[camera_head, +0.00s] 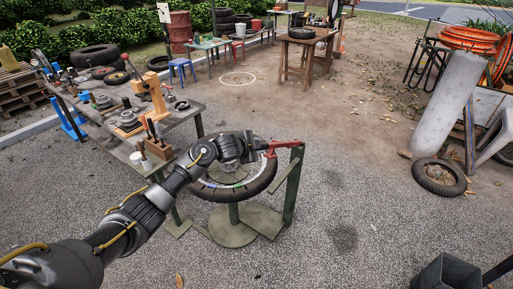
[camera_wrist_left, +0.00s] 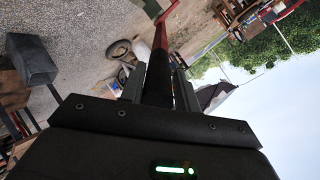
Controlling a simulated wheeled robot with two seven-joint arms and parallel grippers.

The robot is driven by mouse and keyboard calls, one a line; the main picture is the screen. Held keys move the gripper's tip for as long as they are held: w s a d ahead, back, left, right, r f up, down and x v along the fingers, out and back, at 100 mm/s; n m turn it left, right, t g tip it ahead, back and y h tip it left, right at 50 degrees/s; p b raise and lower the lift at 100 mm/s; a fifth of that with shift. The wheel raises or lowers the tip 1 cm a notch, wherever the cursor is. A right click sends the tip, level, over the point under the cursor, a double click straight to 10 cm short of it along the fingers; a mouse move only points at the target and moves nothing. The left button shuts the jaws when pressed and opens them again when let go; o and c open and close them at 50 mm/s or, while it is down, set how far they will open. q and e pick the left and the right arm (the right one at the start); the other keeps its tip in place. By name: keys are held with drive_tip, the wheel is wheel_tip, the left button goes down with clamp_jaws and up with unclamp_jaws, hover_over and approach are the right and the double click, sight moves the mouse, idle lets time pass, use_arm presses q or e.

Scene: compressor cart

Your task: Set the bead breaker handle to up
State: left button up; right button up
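The bead breaker (camera_head: 291,185) is a green stand with an upright post and a round base. A dark tyre (camera_head: 262,180) lies on it. Its red handle (camera_head: 283,145) runs from the post top leftward, roughly level, to my left gripper (camera_head: 258,148). In the left wrist view, the red handle (camera_wrist_left: 161,32) ends in a black grip (camera_wrist_left: 158,78). That grip lies between the two fingers of my left gripper (camera_wrist_left: 159,88), which look closed against its sides. The gripper body hides the grip's near end. My right gripper is in neither view.
A workbench (camera_head: 185,118) with tools stands left of the bead breaker. A dark box (camera_head: 446,272) is at the lower right. A loose tyre (camera_head: 439,177) and a grey cylinder (camera_head: 447,105) are at the right. The gravel in front is mostly clear.

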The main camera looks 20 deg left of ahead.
use_arm(q)
drive_tip(key=o, duration=0.4)
drive_tip(key=shift+w+d+r, duration=0.1)
drive_tip(key=shift+w+r, duration=0.2)
drive_tip(key=shift+r, duration=0.2)
drive_tip(key=shift+s+f, duration=0.1)
drive_tip(key=shift+f, duration=0.05)
drive_tip(key=shift+s, duration=0.2)
drive_tip(key=v, duration=1)
drive_tip(key=shift+s, duration=0.2)
